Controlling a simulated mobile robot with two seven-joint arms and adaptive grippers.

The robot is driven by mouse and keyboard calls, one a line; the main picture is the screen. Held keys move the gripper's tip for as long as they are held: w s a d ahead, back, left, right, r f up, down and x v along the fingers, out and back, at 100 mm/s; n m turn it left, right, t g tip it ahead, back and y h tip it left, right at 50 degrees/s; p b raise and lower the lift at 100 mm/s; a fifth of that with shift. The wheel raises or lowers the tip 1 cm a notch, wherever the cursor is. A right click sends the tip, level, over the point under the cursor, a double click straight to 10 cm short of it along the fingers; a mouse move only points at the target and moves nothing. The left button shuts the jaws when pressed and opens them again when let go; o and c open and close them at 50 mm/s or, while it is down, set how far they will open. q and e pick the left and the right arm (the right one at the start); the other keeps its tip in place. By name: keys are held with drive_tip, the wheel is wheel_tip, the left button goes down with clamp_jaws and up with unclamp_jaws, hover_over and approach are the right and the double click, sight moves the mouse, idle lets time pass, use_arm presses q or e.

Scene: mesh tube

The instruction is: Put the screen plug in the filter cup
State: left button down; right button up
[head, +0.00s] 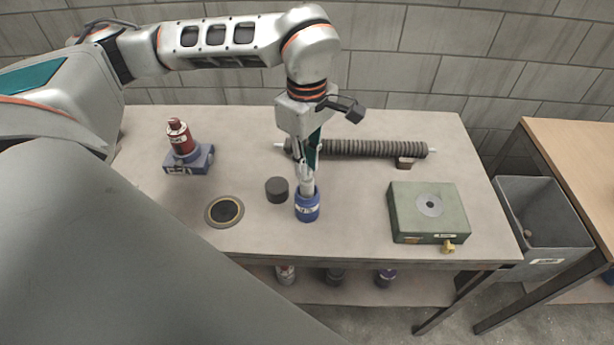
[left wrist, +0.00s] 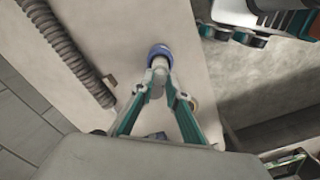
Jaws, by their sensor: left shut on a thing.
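A blue cup (head: 307,208) with a pale label, which I take for the filter cup, stands upright near the table's front edge. It also shows in the left wrist view (left wrist: 158,50) as a blue ring. My left gripper (head: 306,178) points down right above the cup and is shut on a pale grey cylinder (left wrist: 160,64), which I take for the screen plug. The cylinder's lower end is at the cup's mouth. I cannot tell how deep it sits inside, as the rim hides that end.
A black cylinder (head: 276,190) stands just left of the cup, near a dark round disc (head: 225,211). A red bottle (head: 180,138) on a blue-grey base is at the left. A ribbed hose (head: 365,148) lies behind; a green box (head: 428,212) is right. A grey bin (head: 540,225) stands beyond the table.

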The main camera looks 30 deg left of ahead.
sight(307, 186)
use_arm(q)
drive_tip(key=shift+f, duration=2.3)
drive_tip(key=shift+f, duration=0.15)
drive_tip(key=c, duration=2)
unclamp_jaws()
